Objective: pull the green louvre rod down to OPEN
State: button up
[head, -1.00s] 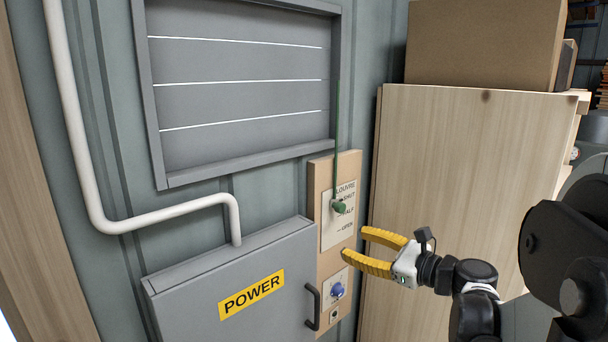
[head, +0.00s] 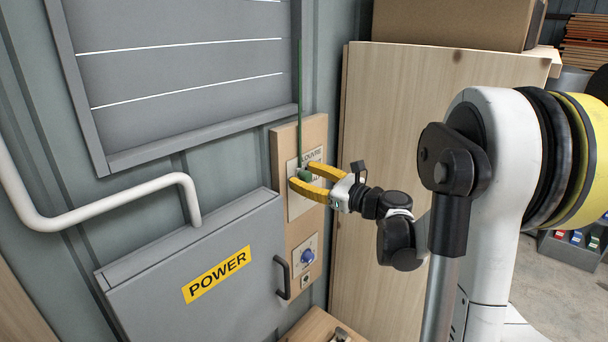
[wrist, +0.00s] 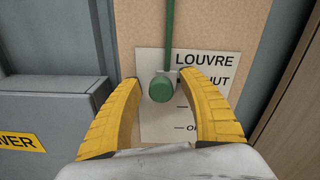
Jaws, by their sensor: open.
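The green louvre rod (head: 299,95) hangs down beside the grey louvre to a green knob (head: 304,176) in front of a label plate (head: 300,207) on a wooden board. In the wrist view the rod (wrist: 170,38) meets the round knob (wrist: 161,89), which sits between the yellow fingers of my gripper (wrist: 163,82). The plate (wrist: 155,125) reads LOUVRE, with the lower words partly hidden by the right finger. My gripper (head: 299,174) is open around the knob; a gap shows on each side of the knob in the wrist view.
A grey POWER box (head: 200,265) with a dark handle (head: 282,277) stands left below. A blue knob (head: 307,256) is on the board under the plate. A wooden cabinet (head: 420,120) stands to the right, and a white pipe (head: 110,222) runs along the wall.

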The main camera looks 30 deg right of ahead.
aim_at(297, 205)
jog(key=shift+w, duration=0.15)
grip_shut()
notch_tip(297, 205, down, 11)
jog(key=b, duration=1)
jog(key=shift+r, duration=0.2)
grip_release()
